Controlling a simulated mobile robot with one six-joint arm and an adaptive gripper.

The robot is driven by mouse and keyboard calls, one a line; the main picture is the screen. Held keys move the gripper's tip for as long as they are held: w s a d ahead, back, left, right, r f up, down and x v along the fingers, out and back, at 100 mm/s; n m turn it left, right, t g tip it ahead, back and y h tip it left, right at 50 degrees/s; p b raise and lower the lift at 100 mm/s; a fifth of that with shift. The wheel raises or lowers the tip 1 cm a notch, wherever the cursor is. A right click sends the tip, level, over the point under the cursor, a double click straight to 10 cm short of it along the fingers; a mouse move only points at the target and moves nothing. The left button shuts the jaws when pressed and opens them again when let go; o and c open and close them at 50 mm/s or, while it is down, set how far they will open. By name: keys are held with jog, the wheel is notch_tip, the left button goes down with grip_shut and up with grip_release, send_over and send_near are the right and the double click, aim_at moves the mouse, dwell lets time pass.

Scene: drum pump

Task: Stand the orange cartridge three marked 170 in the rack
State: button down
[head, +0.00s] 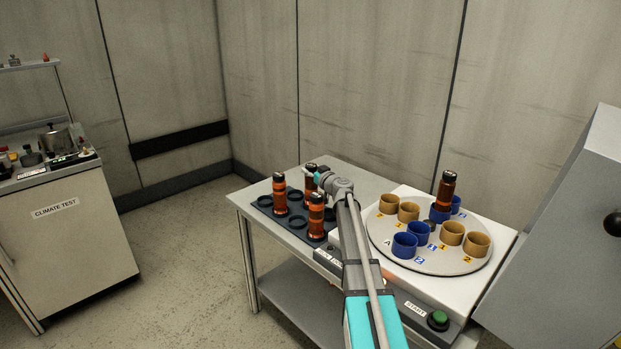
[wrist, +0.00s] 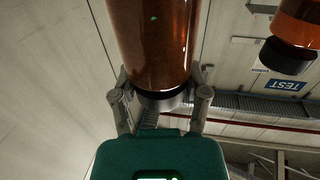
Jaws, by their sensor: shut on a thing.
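My gripper (head: 317,176) is at the back of the dark rack (head: 286,229), shut on an orange cartridge (head: 309,184) with a black cap. In the wrist view the fingers (wrist: 160,96) close around the black end of this cartridge (wrist: 155,45). The cartridge looks upright; my gripper partly hides it, and I cannot tell whether its base is seated in the rack. Two more orange cartridges stand in the rack, one at the left (head: 279,195) and one in front (head: 316,218). Another cartridge (head: 445,194) stands on the turntable. No 170 marking is readable.
The round turntable (head: 453,264) carries several blue and tan cups, right of my arm. A green START button (head: 438,318) is at the machine's front. Empty ring seats (head: 298,222) show in the rack. A climate test cabinet (head: 65,235) stands far left.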

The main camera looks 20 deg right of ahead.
jog(key=shift+f+b, duration=0.3)
jog(key=shift+f, duration=0.45)
jog(key=shift+c, duration=0.4)
grip_release()
jog(key=shift+r, duration=0.2)
jog(key=s+d, duration=0.1)
jog(key=s, duration=0.6)
jog(key=shift+s, duration=0.25)
